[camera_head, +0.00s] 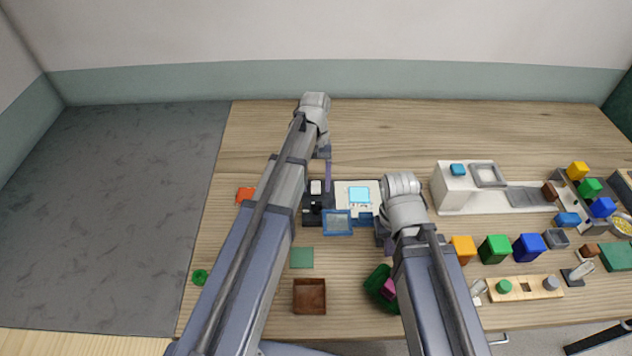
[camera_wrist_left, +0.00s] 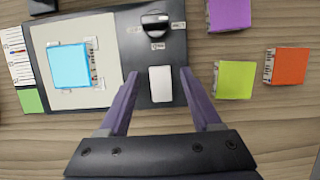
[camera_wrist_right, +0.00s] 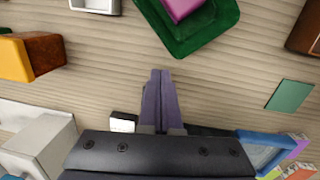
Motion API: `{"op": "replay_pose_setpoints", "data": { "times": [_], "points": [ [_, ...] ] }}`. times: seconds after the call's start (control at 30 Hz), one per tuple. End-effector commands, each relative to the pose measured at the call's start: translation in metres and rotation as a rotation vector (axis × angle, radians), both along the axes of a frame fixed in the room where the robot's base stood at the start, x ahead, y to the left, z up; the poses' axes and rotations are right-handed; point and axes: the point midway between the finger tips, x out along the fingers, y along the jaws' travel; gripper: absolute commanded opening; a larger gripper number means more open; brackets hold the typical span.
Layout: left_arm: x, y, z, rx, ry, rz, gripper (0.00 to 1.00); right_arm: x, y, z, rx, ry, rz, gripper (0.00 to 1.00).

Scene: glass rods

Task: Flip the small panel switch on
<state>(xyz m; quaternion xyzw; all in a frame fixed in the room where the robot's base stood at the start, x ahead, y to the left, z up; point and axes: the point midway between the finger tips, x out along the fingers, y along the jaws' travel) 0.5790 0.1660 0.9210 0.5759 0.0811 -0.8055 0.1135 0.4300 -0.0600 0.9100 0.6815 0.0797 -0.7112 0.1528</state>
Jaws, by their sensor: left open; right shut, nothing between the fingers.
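The small panel (camera_head: 308,217) is dark and carries a white rocker switch (camera_head: 316,187) and a black knob (camera_head: 316,208). In the left wrist view the white switch (camera_wrist_left: 160,84) lies between the fingers of my open left gripper (camera_wrist_left: 160,74), with the knob (camera_wrist_left: 154,21) beyond. The fingers appear either side of the switch, apart from it; their height above the panel is unclear. In the head view a purple finger of my left gripper (camera_head: 328,172) shows beside the panel. My right gripper (camera_wrist_right: 160,75) is shut and empty, right of the panel.
A light board with a cyan square (camera_head: 359,195) adjoins the panel. Purple (camera_wrist_left: 229,13), lime (camera_wrist_left: 235,80) and orange (camera_wrist_left: 286,66) blocks lie near my left gripper. A green tray (camera_wrist_right: 185,38) with a magenta block lies ahead of my right gripper. The table's back is clear.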

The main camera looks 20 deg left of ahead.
Motion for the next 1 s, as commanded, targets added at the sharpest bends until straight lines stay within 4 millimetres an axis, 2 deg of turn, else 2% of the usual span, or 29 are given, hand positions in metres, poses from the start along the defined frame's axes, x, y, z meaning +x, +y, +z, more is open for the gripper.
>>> {"op": "replay_pose_setpoints", "data": {
  "times": [0.6,1.0],
  "points": [
    [0.022,0.006,0.069,0.0,0.0,0.0,0.65,0.0,0.0,0.069,0.0,0.0,0.0,0.0],
    [0.023,0.007,0.071,0.0,0.0,0.0,0.65,0.0,0.0,0.071,0.0,0.0,0.0,0.0]
  ]
}}
